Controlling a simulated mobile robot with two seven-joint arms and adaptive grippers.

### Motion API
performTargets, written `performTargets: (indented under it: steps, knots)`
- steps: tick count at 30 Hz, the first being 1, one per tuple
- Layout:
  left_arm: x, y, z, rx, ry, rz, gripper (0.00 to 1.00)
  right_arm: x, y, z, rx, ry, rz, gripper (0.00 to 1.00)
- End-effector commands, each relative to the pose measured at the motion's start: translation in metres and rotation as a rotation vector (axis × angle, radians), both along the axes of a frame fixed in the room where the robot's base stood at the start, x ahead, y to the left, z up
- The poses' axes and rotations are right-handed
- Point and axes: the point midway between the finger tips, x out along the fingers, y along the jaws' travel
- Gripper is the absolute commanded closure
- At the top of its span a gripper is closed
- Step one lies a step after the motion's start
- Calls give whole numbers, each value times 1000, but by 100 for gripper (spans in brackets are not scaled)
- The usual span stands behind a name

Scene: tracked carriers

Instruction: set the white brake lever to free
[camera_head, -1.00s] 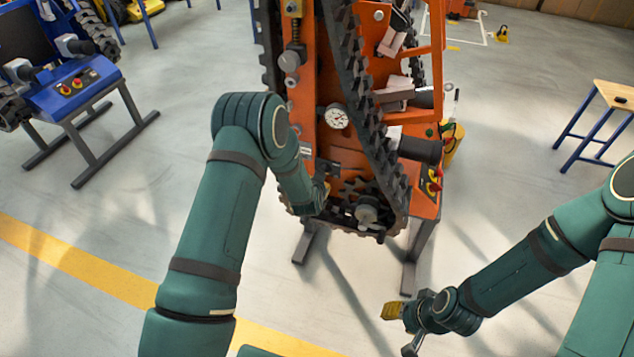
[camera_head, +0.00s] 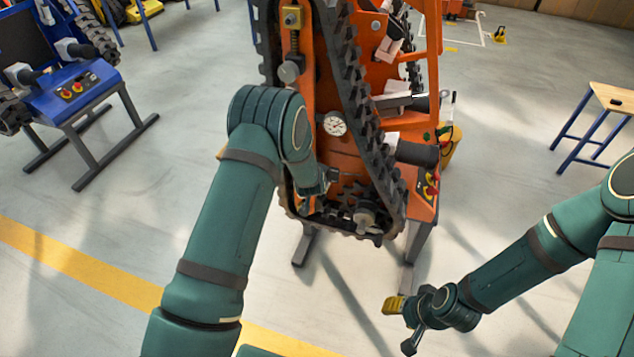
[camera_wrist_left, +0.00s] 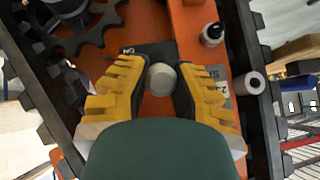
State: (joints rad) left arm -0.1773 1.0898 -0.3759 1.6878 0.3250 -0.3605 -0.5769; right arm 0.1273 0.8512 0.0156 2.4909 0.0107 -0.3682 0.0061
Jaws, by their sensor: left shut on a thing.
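The white brake lever shows in the left wrist view as a round white knob (camera_wrist_left: 161,79) in front of the orange carrier (camera_wrist_left: 180,20). My left gripper (camera_wrist_left: 158,84) has its yellow ribbed fingers on both sides of the knob and is shut on it. The lever's shaft is hidden behind the knob. In the head view my left wrist reaches the lower part of the tracked orange carrier (camera_head: 345,160), beside the lower sprocket; the lever and fingertips are largely hidden there.
A dial gauge (camera_head: 335,124) and a black toothed track (camera_head: 362,95) are close to my left wrist. A red-and-yellow switch box (camera_head: 429,187) is on the carrier's right.

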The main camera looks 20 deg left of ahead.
Motion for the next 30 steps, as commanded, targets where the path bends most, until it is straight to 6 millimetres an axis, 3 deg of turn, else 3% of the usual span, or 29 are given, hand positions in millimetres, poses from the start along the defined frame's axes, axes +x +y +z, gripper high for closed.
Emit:
performTargets:
  steps: [5,6,8,20,30]
  knots:
    - [2,2,2,2,-6,3,100,0,0,0,0,0,0,53]
    - [2,2,2,2,-6,3,61,0,0,0,0,0,0,53]
    - [1,2,2,2,-6,3,43,0,0,0,0,0,0,53]
    - [-2,0,5,1,-3,2,43,0,0,0,0,0,1,53]
    - [-42,-7,50,-1,-5,0,43,0,0,0,0,0,0,53]
